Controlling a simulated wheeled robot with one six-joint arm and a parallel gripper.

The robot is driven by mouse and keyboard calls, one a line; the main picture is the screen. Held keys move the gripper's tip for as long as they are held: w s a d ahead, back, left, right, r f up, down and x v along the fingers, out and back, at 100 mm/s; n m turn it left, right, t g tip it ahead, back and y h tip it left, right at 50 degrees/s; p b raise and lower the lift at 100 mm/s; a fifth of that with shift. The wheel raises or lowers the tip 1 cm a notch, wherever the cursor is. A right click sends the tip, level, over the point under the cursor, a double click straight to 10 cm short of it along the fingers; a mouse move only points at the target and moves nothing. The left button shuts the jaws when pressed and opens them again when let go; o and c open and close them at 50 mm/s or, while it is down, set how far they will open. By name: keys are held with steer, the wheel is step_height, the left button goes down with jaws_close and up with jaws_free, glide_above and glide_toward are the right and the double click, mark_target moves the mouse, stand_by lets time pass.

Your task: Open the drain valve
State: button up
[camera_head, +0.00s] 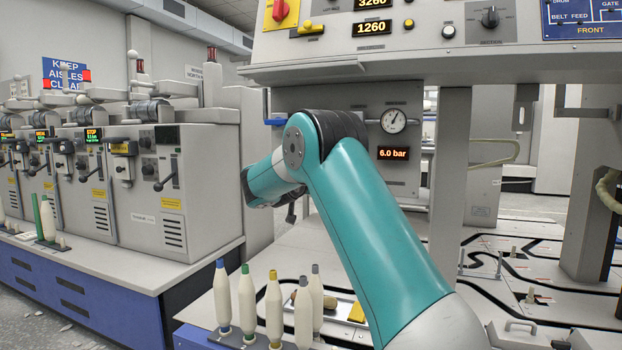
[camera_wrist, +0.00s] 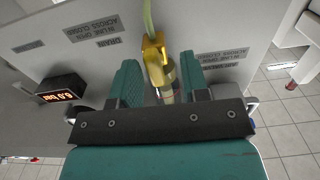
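In the wrist view the drain valve (camera_wrist: 153,50) has a yellow handle and a brass-coloured body below it, with a pale green hose running up from it. A DRAIN label (camera_wrist: 107,41), reading in line open, across closed, is on the panel to its left. My gripper (camera_wrist: 159,76) has its two teal fingers apart, one on each side of the valve, with visible gaps at the brass part. Whether either finger touches it I cannot tell. In the head view my arm hides the valve and my fingertips cannot be made out.
A 6.0 bar display (camera_head: 393,153) and a round gauge (camera_head: 393,121) are on the panel. A blue lever (camera_head: 275,121) is at the panel's upper left. Several bobbins (camera_head: 247,304) stand upright near the front of the bench. A grey post (camera_head: 453,170) is to the right.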

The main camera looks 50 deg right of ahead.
steer(key=shift+s+d+r, duration=0.1)
steer(key=shift+d+r, duration=0.05)
steer(key=p+v, duration=0.2)
steer(key=v, duration=1.5)
steer(key=shift+a, duration=0.2)
